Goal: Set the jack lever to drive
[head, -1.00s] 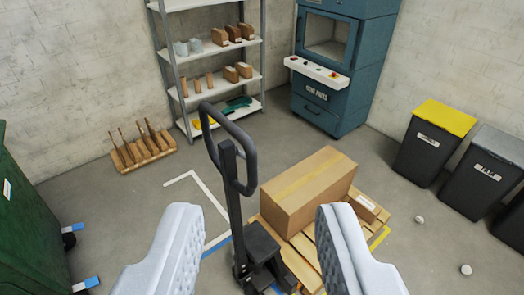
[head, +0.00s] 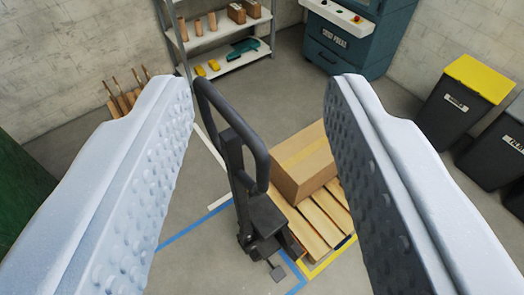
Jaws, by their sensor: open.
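The pallet jack's dark handle (head: 231,145) rises as a closed loop on a steering column (head: 242,198) near the middle of the view. Its black base (head: 264,222) stands on the floor at the pallet's near end. I cannot make out a separate jack lever or its setting. My gripper (head: 262,90) is open, with two pale, studded fingers. The handle loop shows in the gap between them, closer to the left finger. Nothing is between the fingers that I can see being held; whether either touches the handle is unclear.
A wooden pallet (head: 322,222) carries a cardboard box (head: 303,160) right behind the jack. Bins (head: 454,105) stand at the right, a shelf (head: 222,42) and a teal press (head: 345,45) at the back. A green container (head: 22,195) is at the left.

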